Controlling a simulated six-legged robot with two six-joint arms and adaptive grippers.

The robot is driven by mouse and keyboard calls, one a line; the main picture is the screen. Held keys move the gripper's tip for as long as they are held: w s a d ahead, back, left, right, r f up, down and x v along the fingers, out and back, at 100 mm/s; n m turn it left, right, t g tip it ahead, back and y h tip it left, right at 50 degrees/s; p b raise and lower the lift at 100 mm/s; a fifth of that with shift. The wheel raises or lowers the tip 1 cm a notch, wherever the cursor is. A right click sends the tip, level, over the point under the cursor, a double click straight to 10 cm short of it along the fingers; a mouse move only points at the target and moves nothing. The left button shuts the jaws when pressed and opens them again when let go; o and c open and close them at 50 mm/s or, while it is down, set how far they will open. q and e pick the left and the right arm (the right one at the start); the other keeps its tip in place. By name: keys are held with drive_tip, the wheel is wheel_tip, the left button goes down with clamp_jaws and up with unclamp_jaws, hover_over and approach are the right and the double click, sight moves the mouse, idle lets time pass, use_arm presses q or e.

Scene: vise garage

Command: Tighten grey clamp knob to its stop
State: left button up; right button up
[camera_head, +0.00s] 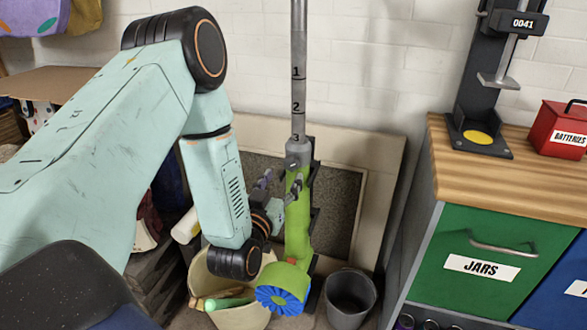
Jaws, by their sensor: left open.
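A grey clamp knob (294,162) sits on the grey collar where a grey pole (298,70) marked 1, 2 and 3 enters a green tube (297,235). The pole and tube stand nearly upright. The tube has a blue ribbed end (282,300) at the bottom. My left arm comes in from the left, and its gripper (281,184) is open just below the knob, close to the green tube. Its fingers point upward and look empty. I cannot tell whether a finger touches the tube. My right gripper is not in view.
A cream bucket (252,315) and a dark grey bucket (350,294) stand below. A framed board (385,170) leans on the wall behind. On the right, a wooden-topped cabinet (470,175) bears a red BATTERIES box (563,130) and a black stand (480,142).

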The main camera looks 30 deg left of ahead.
sight(290, 166)
use_arm(q)
drive_tip(key=x, duration=0.5)
drive_tip(key=shift+s+a+b, duration=0.1)
drive_tip(key=shift+a+b, duration=0.2)
drive_tip(key=shift+b, duration=0.05)
drive_tip(key=shift+w+d, duration=0.1)
drive_tip(key=shift+w, duration=0.6)
drive_tip(key=shift+s, duration=0.15)
drive_tip(key=shift+r, duration=0.1)
drive_tip(key=shift+c, duration=0.6)
drive_tip(key=c, duration=1)
